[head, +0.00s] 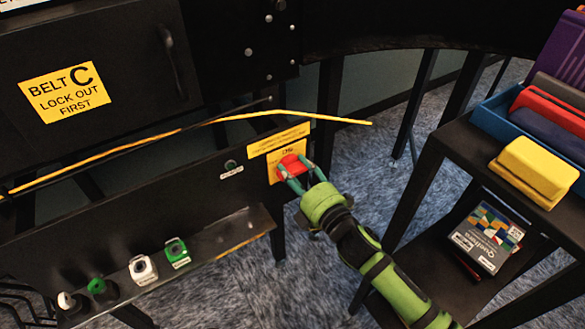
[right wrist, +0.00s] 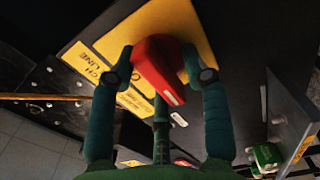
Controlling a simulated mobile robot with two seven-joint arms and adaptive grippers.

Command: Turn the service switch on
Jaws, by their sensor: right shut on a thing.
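The service switch is a red knob (head: 291,162) on a yellow plate (head: 272,171) on the black machine's front panel. In the right wrist view the red knob (right wrist: 158,68) sits between my fingers, with the yellow plate (right wrist: 190,22) behind it. My right gripper (head: 297,172) is shut on the knob, one finger on each side; it also shows in the right wrist view (right wrist: 160,68). A white mark shows on the knob's near end. The knob's exact setting cannot be read. My left gripper is not in view.
A shelf below the panel (head: 205,250) holds small white and green switch boxes (head: 143,268). A dark side table (head: 450,140) at right carries a yellow box (head: 533,171) and a blue tray (head: 492,117). A yellow strip (head: 290,114) runs above the knob.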

